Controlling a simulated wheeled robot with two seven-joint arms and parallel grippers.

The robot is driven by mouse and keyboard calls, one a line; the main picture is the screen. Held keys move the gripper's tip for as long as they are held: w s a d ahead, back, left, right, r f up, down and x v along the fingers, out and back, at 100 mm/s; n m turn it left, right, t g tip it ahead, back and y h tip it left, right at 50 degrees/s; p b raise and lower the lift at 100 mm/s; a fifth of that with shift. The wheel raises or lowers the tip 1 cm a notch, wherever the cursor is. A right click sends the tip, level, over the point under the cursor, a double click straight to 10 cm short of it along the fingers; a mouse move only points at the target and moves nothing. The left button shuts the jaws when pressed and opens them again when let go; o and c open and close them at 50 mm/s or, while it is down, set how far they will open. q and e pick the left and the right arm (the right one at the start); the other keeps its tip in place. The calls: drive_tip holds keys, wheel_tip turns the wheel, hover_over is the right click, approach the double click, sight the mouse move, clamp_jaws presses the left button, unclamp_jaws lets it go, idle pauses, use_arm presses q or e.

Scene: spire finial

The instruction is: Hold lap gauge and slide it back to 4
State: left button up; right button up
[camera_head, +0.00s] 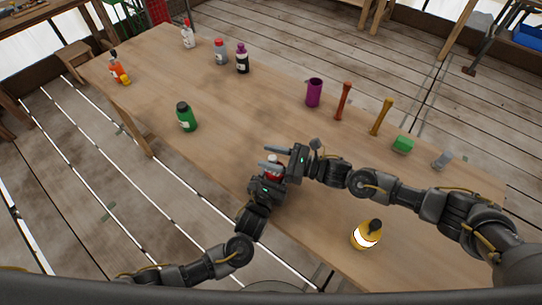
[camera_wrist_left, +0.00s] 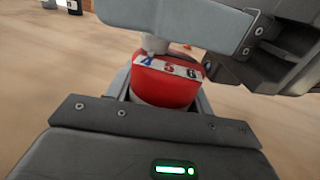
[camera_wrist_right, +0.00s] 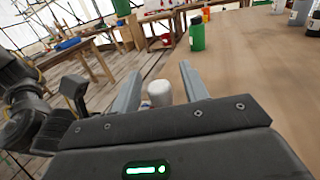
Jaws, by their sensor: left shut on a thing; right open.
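The lap gauge (camera_wrist_left: 168,85) is a red, rounded body with a white strip marked 4, 5 and 6. My left gripper (camera_head: 272,174) is shut on it near the table's front edge. A pale slider knob (camera_wrist_left: 154,44) stands at the strip's left end, close by the 4 and partly covering it. My right gripper (camera_head: 274,157) is open, its fingers pointing left across the gauge's top. In the right wrist view a whitish rounded piece (camera_wrist_right: 160,93) shows between its fingers, with gaps on both sides. I cannot tell whether a finger touches the knob.
A green bottle (camera_head: 186,117) stands left of the grippers, and a yellow bottle (camera_head: 367,234) stands front right. A purple cup (camera_head: 314,92), spindles (camera_head: 343,101) and a green block (camera_head: 403,145) line the back right. More bottles (camera_head: 242,60) stand at the far left. The middle table is clear.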

drive_tip(key=v, duration=1.2)
use_arm(q)
drive_tip(key=o, duration=1.1)
